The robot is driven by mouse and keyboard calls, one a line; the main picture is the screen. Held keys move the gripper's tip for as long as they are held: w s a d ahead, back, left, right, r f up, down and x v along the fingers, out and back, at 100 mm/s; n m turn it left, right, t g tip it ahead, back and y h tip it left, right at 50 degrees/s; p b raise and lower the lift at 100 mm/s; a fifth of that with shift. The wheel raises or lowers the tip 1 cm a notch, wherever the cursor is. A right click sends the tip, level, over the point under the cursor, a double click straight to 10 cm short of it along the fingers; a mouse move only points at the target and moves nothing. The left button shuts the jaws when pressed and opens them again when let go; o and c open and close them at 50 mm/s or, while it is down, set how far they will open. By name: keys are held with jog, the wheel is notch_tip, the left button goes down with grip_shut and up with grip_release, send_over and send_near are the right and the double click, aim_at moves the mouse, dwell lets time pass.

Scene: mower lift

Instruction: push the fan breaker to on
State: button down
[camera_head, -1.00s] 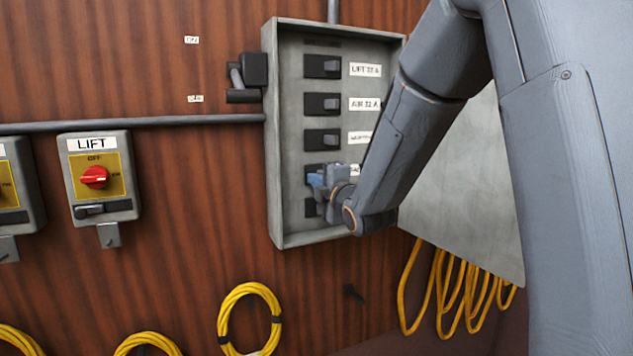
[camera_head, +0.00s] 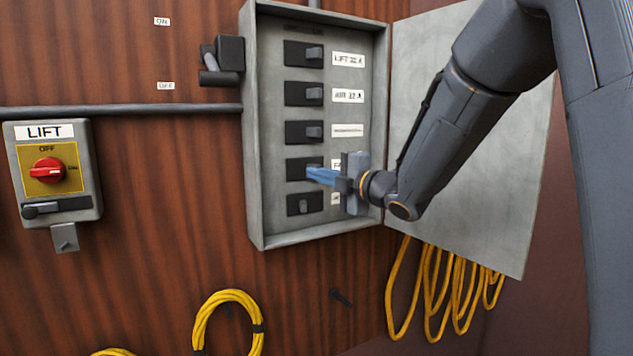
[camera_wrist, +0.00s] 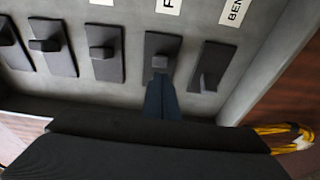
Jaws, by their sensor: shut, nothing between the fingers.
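The fan breaker is a black switch (camera_head: 297,167), fourth down in the open grey panel (camera_head: 254,150). Its label is mostly behind my gripper; in the wrist view the label (camera_wrist: 167,6) starts with "F". My gripper (camera_head: 311,174) is shut, with its blue fingers pointing left at this breaker from the label side. In the wrist view the fingertips (camera_wrist: 160,78) lie right at its small grey lever (camera_wrist: 160,61). They look touching or nearly so; I cannot tell which. The lever's exact position is partly hidden by the fingers.
Breakers stand above it, including LIFT (camera_head: 297,55) and AIR (camera_head: 297,94). The bottom breaker (camera_head: 298,204) sits close below the fingers. The panel door (camera_head: 500,130) hangs open on the right, behind my arm. A LIFT switch box (camera_head: 88,180) is at left.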

jog(key=b+v, duration=0.4)
jog(key=v, duration=0.5)
jog(key=shift+d, duration=0.45)
